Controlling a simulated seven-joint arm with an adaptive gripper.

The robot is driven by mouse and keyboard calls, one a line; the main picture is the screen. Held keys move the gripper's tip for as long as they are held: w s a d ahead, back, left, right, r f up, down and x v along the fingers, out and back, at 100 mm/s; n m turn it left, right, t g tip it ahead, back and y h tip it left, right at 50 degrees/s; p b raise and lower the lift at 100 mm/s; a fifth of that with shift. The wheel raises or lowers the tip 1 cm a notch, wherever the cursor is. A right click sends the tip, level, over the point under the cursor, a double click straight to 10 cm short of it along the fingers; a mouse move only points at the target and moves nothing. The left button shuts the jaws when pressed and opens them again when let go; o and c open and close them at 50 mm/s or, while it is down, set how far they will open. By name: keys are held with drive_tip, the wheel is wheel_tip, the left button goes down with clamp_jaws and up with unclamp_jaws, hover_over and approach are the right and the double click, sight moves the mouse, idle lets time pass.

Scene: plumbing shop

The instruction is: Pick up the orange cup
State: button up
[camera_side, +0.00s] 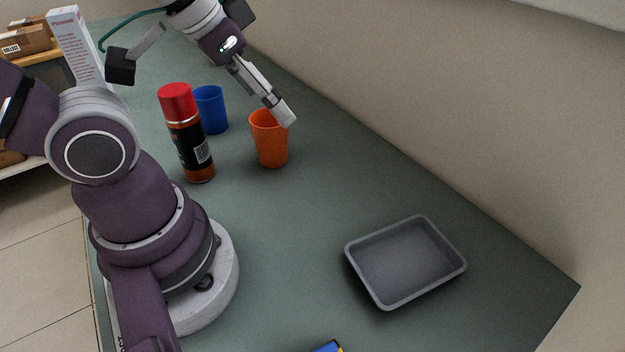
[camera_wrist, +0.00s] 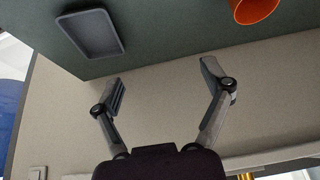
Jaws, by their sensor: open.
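The orange cup (camera_side: 269,142) stands upright on the green table in the side view, between the spray can and the wall. In the wrist view the orange cup (camera_wrist: 254,8) is cut off by the top edge, right of centre. My gripper (camera_side: 284,114) appears at the cup's upper right rim in the side view, partly in front of it; I cannot tell whether it touches. In the wrist view my gripper (camera_wrist: 168,84) has its fingers spread wide with nothing between them, and the cup lies beyond the right finger.
A red-capped spray can (camera_side: 187,135) and a blue cup (camera_side: 211,109) stand left of the orange cup. A grey tray (camera_side: 456,268) lies at the right. A white box (camera_side: 77,46) stands at the back left. The wall (camera_side: 400,90) runs along the table's far edge. The table between cup and tray is clear.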

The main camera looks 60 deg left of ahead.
drive_tip(key=shift+o, duration=1.3)
drive_tip(key=n+g, duration=0.6)
drive_tip(key=n, duration=1.4)
hover_over(270, 130)
drive_tip(key=w+a, duration=0.2)
wheel_tip(270, 130, down, 7)
drive_tip(key=f, duration=0.6)
drive_tip(key=a+f, duration=0.1)
drive_tip(key=f, duration=0.2)
drive_tip(key=shift+s+a+f, duration=0.1)
drive_tip(key=shift+s+f, duration=0.1)
drive_tip(key=shift+s, duration=0.05)
drive_tip(key=c, duration=1.1)
